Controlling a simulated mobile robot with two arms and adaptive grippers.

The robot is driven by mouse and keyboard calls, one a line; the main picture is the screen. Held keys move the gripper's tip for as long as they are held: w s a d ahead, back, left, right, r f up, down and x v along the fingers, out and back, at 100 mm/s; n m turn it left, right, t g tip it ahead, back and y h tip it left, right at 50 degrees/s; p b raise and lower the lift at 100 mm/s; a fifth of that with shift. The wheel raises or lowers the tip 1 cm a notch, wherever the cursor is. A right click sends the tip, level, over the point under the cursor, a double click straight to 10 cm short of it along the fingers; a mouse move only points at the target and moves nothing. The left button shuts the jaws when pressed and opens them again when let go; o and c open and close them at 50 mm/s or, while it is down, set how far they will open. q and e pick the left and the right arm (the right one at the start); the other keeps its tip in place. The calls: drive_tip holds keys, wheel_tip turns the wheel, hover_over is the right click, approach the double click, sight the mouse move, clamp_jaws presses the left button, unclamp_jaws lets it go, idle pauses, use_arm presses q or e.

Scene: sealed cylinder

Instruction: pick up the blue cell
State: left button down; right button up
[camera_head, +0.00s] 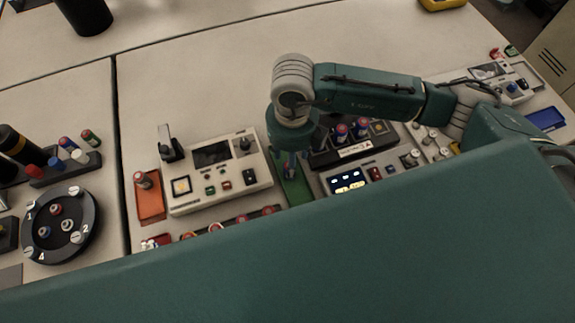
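My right arm reaches in from the right, and its wrist bends down over a green pad (297,190). The gripper end (291,150) points down at the back of this pad. Its fingertips are small and mostly hidden by the wrist, so I cannot tell whether they are open or shut. A small bluish upright piece (289,166) shows right under it; I cannot tell whether it is a cell or a finger. Two blue-and-red cells, one on the left (341,132) and one on the right (361,127), stand in a black holder (326,157). My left gripper is out of view.
A console (215,193) with a screen stands left of the green pad, and an orange pad (151,206) with a red-topped cell lies further left. A round numbered dial (62,250) and a cell rack (80,168) are at far left.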

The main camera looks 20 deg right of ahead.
drive_tip(key=shift+w+f, duration=0.1)
drive_tip(key=shift+f, duration=0.25)
drive_tip(key=shift+f+p, duration=0.35)
drive_tip(key=shift+p, duration=0.05)
drive_tip(key=f, duration=0.1)
drive_tip(key=f+p, duration=0.1)
drive_tip(key=f, duration=0.1)
drive_tip(key=shift+a+f+p, duration=0.2)
drive_tip(key=shift+f+p, duration=0.1)
drive_tip(key=shift+w+f, duration=0.1)
drive_tip(key=shift+f, duration=0.35)
drive_tip(key=shift+c, duration=0.5)
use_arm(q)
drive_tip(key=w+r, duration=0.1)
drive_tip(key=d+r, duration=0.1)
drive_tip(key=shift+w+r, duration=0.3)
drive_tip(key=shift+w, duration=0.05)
use_arm(e)
clamp_jaws()
